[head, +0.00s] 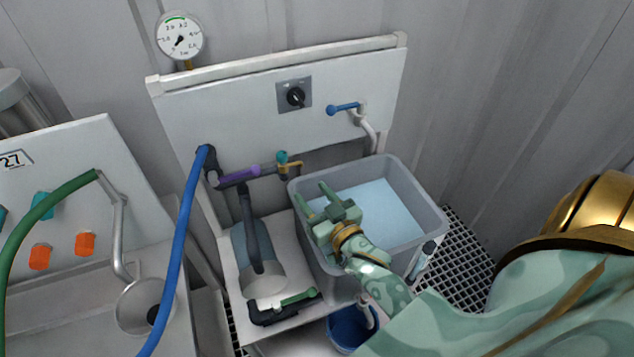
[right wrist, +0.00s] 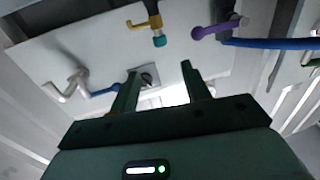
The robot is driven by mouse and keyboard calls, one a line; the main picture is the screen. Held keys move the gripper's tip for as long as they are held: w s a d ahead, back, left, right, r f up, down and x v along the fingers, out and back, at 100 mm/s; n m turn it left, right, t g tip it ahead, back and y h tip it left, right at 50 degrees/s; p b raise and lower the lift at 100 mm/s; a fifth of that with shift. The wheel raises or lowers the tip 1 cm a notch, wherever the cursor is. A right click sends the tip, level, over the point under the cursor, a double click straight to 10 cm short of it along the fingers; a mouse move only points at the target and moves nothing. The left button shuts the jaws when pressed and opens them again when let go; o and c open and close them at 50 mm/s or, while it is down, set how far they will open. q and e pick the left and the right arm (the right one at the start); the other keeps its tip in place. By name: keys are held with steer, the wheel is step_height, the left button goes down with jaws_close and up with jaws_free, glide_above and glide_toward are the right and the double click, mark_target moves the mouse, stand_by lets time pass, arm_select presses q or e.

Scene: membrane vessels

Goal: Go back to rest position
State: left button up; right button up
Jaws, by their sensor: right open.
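My right gripper (head: 319,200) is pale green with a gold wrist band. In the head view it hangs over the left part of a grey tub of water. Its two fingers are apart and nothing is between them. In the right wrist view the gripper (right wrist: 160,90) also shows open and empty, with the white panel and its fittings beyond the fingers. My left gripper is in neither view.
The grey tub (head: 418,193) stands before a white panel (head: 230,105) with a black rotary switch (head: 295,96), blue-handled tap (head: 343,108) and purple-handled valve (head: 238,176). A blue hose (head: 184,235), green hose (head: 45,212) and blue bucket (head: 345,333) are nearby. Floor grating lies right.

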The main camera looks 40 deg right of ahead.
steer(key=shift+s, duration=0.3)
stand_by(0.4)
